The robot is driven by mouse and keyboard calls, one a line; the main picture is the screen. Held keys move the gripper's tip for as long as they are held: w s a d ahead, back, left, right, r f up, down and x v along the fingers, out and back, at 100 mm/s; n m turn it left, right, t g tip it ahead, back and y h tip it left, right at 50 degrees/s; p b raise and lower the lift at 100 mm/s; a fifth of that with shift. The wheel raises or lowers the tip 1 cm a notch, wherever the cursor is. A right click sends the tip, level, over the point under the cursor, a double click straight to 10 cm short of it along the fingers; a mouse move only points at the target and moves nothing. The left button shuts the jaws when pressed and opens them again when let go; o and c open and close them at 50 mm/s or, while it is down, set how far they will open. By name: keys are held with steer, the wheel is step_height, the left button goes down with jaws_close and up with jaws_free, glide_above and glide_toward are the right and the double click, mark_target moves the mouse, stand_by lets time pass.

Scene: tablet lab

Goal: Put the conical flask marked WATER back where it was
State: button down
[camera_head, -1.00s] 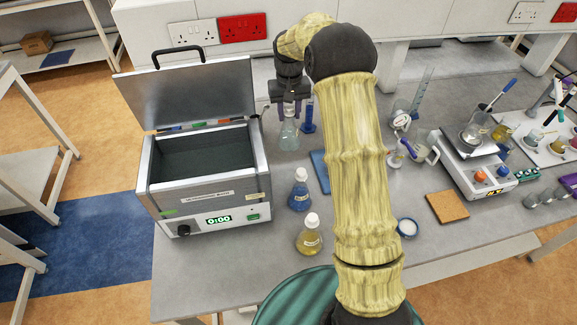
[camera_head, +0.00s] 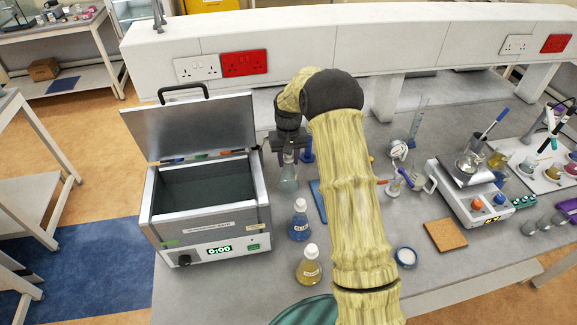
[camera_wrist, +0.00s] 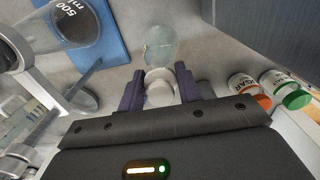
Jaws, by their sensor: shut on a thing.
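My gripper (camera_wrist: 158,88) is shut on the neck of a clear conical flask (camera_head: 288,181) with a pale bluish content. In the head view, the flask is at the back of the bench, just right of the open-lidded metal bath. In the wrist view, the flask body (camera_wrist: 160,45) shows beyond the two purple fingers, with its pale neck between them. I cannot read its label. I cannot tell whether its base touches the bench.
The bath (camera_head: 205,222) stands left. A blue flask (camera_head: 300,226) and a yellow flask (camera_head: 309,269) stand in front of the held flask. A blue mat (camera_head: 318,198) lies right.

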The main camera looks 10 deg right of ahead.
mark_target(289, 167)
steer(key=shift+f+p, duration=0.65)
steer(key=shift+f, duration=1.2)
steer(key=shift+f, duration=0.1)
steer(key=c, duration=1)
jaws_free()
steer(key=shift+o, duration=0.2)
step_height(289, 167, up, 12)
steer(key=b, duration=0.4)
